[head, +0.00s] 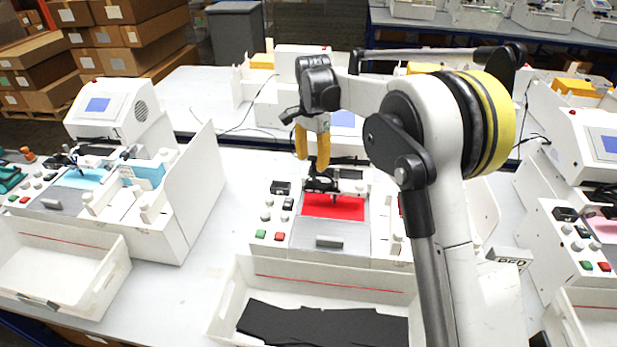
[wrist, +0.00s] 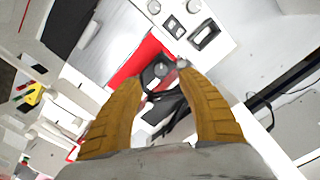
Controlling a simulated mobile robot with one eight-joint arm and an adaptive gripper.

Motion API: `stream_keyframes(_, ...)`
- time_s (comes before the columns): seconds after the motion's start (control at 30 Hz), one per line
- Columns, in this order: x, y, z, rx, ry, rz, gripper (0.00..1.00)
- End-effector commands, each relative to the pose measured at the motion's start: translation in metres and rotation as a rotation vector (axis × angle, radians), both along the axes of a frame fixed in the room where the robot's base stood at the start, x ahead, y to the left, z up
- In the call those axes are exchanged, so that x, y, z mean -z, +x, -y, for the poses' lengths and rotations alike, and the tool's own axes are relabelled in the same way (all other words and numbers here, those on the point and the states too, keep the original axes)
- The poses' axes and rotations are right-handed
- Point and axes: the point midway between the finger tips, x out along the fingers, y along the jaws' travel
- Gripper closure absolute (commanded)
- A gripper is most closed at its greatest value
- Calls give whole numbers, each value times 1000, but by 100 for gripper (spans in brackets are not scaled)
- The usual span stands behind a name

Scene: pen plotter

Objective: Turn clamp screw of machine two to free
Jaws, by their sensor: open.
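My gripper (head: 313,154) has yellow-orange fingers and points down over the middle machine, which carries a red sheet (head: 332,207). In the wrist view the fingers of my gripper (wrist: 160,79) are open and stand on either side of a black pen holder (wrist: 147,76). A round grey top (wrist: 161,70) shows in the holder between the fingertips. A small pale knob (wrist: 182,62) sits at the holder's side, close to the right fingertip; it may be the clamp screw. I cannot tell its turn or whether a finger touches it. In the head view the holder (head: 320,183) is small and dark.
Buttons and knobs (head: 270,215) lie left of the red sheet. A white tray (head: 240,290) with black sheets stands in front. Similar machines stand left (head: 110,110) and right (head: 590,140). Clear table lies between the left and middle machines.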

Motion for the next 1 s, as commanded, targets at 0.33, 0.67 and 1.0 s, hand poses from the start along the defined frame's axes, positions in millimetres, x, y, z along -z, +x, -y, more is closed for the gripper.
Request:
stream_keyframes(0.33,64,0,0,-1,1,1,54)
stream_keyframes(0.67,74,0,0,-1,0,1,54)
stream_keyframes(1.0,74,0,0,-1,0,1,100)
